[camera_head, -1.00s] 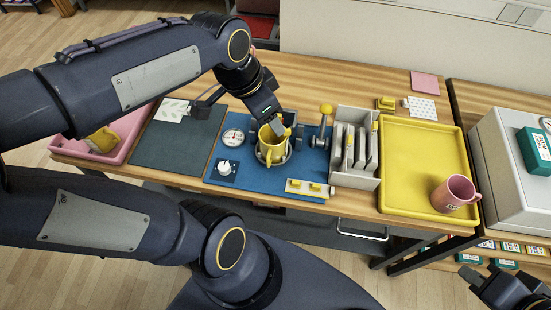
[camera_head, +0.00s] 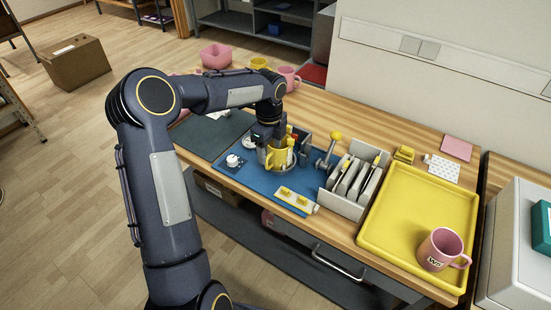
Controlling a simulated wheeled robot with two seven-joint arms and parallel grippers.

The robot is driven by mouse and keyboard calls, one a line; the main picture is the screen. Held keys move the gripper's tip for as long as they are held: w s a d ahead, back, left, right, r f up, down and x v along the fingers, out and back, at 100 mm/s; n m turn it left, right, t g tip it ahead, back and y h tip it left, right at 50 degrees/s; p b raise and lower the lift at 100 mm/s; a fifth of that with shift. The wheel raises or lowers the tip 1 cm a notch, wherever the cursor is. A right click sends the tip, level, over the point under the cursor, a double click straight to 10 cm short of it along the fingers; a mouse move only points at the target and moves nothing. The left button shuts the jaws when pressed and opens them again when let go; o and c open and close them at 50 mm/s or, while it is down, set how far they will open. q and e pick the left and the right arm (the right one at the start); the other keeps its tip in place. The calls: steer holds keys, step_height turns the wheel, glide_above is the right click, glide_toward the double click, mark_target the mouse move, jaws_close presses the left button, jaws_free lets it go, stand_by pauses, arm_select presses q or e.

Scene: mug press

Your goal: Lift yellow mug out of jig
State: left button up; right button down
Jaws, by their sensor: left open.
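The yellow mug (camera_head: 279,159) stands upright in the jig (camera_head: 290,168) on the blue mat. My left gripper (camera_head: 274,143) comes down from above at the mug's rim, with its jaws open. The fingers hide part of the rim, and I cannot tell whether they touch it. My right gripper is out of view.
A lever with a yellow knob (camera_head: 335,136) stands right of the jig, beside a grey rack (camera_head: 348,205) of plates. A yellow tray (camera_head: 400,262) holds a pink mug (camera_head: 439,248) at its front right. Yellow pieces lie on a pale strip (camera_head: 297,200) in front.

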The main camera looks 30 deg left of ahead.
mark_target(269, 155)
arm_select(q)
step_height(269, 155, down, 6)
steer(key=shift+s+a+r+p, duration=0.1)
steer(key=shift+s+p, duration=0.05)
steer(key=shift+p, duration=0.3)
steer(key=shift+r, duration=0.1)
steer(key=c, duration=1.3)
steer(key=shift+o, duration=0.2)
